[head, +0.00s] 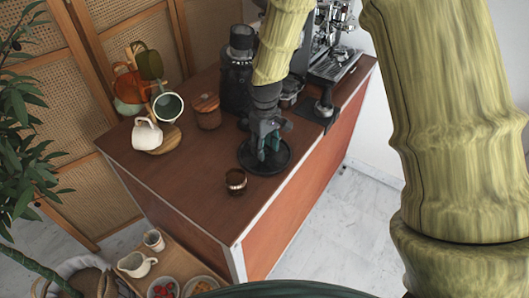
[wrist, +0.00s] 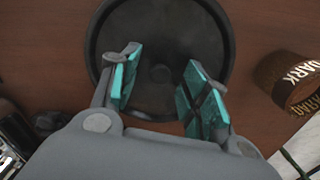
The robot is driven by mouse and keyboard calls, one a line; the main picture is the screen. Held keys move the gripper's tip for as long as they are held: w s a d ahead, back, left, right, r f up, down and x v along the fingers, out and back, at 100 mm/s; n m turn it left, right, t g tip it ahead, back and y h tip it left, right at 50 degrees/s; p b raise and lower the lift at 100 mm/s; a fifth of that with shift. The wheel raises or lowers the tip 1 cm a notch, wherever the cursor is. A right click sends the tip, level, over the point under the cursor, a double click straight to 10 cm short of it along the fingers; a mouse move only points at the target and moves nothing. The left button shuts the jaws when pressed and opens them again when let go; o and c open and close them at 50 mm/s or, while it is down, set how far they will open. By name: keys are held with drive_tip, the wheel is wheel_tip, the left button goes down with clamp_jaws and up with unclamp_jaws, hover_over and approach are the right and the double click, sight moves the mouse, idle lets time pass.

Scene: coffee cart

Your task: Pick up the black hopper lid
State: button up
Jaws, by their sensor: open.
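A round black disc with a raised rim (head: 247,161) lies flat on the brown counter near its right edge. In the wrist view the disc (wrist: 219,52) fills the top middle, with a small round knob-like spot (wrist: 160,73) at its centre. I cannot tell whether this is the hopper lid alone or a tray with the lid on it. My gripper (head: 267,150) points down over the disc. In the wrist view my gripper (wrist: 158,85) has its teal pads apart, with the centre spot between them, and holds nothing. The height gap is hard to judge.
A dark labelled jar (head: 236,182) stands just in front of the disc; it is at right in the wrist view (wrist: 290,80). A black grinder (head: 236,78), a lidded canister (head: 207,112) and an espresso machine (head: 330,50) stand behind. The counter's front left is clear.

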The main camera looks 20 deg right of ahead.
drive_tip(key=shift+f, duration=0.35)
clamp_jaws()
drive_tip(key=shift+r, duration=0.15)
